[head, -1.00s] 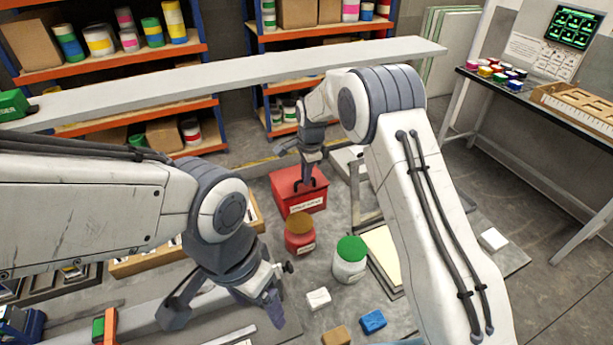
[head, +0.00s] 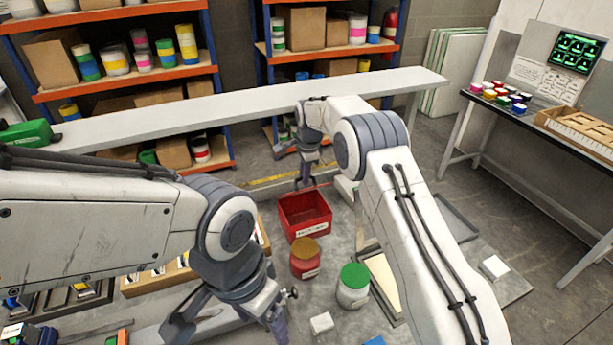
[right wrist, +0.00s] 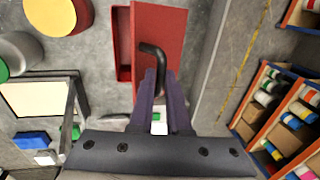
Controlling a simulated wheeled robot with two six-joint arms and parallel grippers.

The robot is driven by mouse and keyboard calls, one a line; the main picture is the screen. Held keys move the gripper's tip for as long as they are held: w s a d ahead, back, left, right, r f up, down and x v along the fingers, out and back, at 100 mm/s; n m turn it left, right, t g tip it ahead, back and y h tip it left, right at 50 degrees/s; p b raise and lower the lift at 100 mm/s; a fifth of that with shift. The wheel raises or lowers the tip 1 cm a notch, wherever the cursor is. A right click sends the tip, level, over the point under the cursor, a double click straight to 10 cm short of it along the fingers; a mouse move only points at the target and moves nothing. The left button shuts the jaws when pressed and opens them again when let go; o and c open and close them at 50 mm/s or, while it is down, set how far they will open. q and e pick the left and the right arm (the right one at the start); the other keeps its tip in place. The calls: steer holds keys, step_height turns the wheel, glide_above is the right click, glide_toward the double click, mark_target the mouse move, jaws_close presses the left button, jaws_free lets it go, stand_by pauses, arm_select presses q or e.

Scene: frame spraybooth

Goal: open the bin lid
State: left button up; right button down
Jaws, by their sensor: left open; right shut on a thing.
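The red bin (head: 304,228) stands on the floor with its inside showing from above. Its red lid (right wrist: 165,30) is swung up at the far side and shows flat in the right wrist view, beside the bin's opening (right wrist: 123,35). My right gripper (head: 304,184) is behind the bin's far rim, shut on the lid's dark bent handle (right wrist: 155,52). In the head view the handle is too small to make out. My left gripper (head: 228,326) is open and empty at the lower left, well apart from the bin.
A red jar with a yellow-brown lid (head: 305,262) and a white jar with a green lid (head: 352,288) stand in front of the bin. A long grey plank (head: 240,107) runs across behind it. Shelves (head: 120,85) stand at the back; a side table (head: 545,125) is at right.

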steer(key=shift+a+f, duration=0.1)
steer(key=shift+f, duration=0.25)
steer(key=c, duration=0.9)
jaws_free()
steer(key=shift+r, duration=0.15)
steer(key=shift+r+b, duration=0.3)
steer(key=shift+r, duration=0.15)
steer(key=b+v, duration=0.2)
steer(key=v, duration=0.7)
steer(key=shift+s+r+b, duration=0.1)
steer(key=shift+r+b, duration=0.15)
steer(key=shift+b, duration=0.1)
